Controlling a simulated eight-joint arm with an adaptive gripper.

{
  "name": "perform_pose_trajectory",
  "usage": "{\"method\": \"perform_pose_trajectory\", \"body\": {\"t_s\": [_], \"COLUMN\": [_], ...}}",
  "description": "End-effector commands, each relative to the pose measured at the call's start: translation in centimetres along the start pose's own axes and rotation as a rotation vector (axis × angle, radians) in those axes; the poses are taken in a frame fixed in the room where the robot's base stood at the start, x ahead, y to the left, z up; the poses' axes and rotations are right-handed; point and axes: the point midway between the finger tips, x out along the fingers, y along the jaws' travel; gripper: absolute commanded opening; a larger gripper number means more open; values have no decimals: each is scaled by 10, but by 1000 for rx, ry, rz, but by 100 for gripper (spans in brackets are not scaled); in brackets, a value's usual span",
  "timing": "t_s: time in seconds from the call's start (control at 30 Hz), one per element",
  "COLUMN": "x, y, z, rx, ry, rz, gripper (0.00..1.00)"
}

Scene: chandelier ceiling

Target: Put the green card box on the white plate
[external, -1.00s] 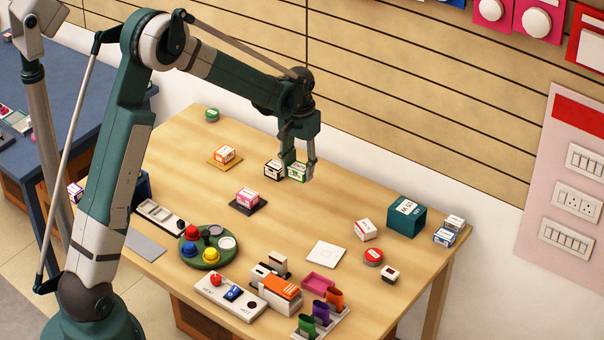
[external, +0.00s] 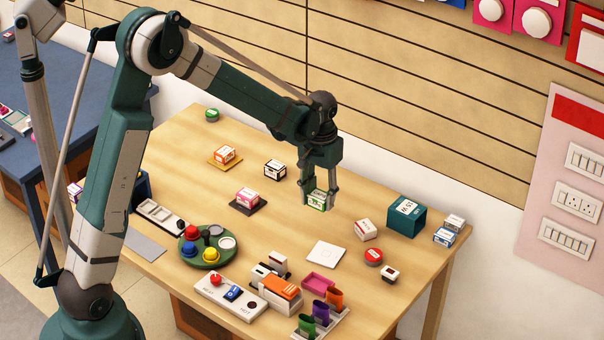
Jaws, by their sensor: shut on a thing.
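The green card box (external: 317,201), white with green sides, is between the fingers of my gripper (external: 318,199). My gripper is shut on it and points down. The box looks held above the table, behind the white plate; its exact height is hard to tell. The white plate (external: 326,254) is a flat, square, empty piece lying on the wooden table, nearer the camera than the gripper.
A black-and-white box (external: 275,170) stands left of my gripper. A white-and-red box (external: 366,230) and a red button (external: 373,256) are right of the plate. A teal bin (external: 406,216) stands farther right. An orange-topped holder (external: 281,287) is in front.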

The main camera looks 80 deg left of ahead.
Motion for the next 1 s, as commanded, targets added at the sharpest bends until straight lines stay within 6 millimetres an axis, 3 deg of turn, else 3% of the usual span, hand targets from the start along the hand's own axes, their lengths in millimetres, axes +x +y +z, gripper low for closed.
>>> {"method": "perform_pose_trajectory", "body": {"t_s": [0.2, 0.4, 1.0], "x": [-3, -4, 1], "y": [45, 66, 71], "z": [40, 60, 66], "rx": [17, 22, 23], "ry": [0, 0, 0], "rz": [0, 0, 0], "gripper": [22, 22, 22]}}
